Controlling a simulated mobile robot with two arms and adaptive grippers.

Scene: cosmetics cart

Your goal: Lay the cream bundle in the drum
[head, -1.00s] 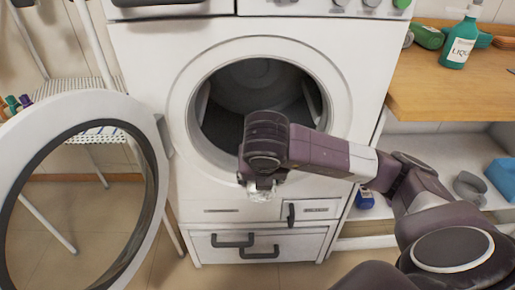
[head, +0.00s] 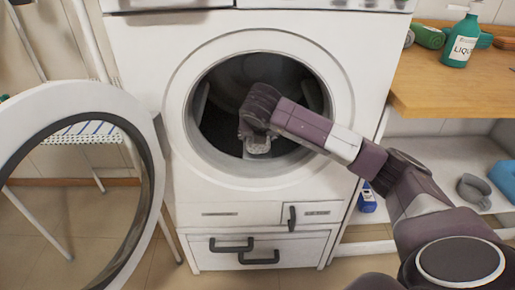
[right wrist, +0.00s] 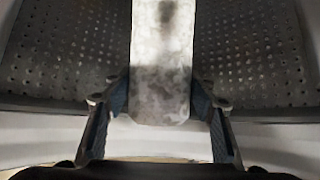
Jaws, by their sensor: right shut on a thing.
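The cream bundle (right wrist: 162,60) is a pale, mottled roll between the two fingers of my right gripper (right wrist: 159,100) in the right wrist view. My right gripper is shut on it. In the head view the right gripper (head: 256,139) is inside the round opening of the washing machine, and a small pale part of the bundle (head: 258,148) shows below it. The dark drum (head: 220,128) is open behind and around it. Its perforated wall (right wrist: 60,55) shows in the right wrist view on both sides of the bundle. I cannot tell whether the bundle touches the drum. My left gripper is out of view.
The round machine door (head: 150,160) stands open at the left. A wooden shelf (head: 440,95) at the right holds a green bottle (head: 463,42). A drying rack (head: 85,134) stands behind the door.

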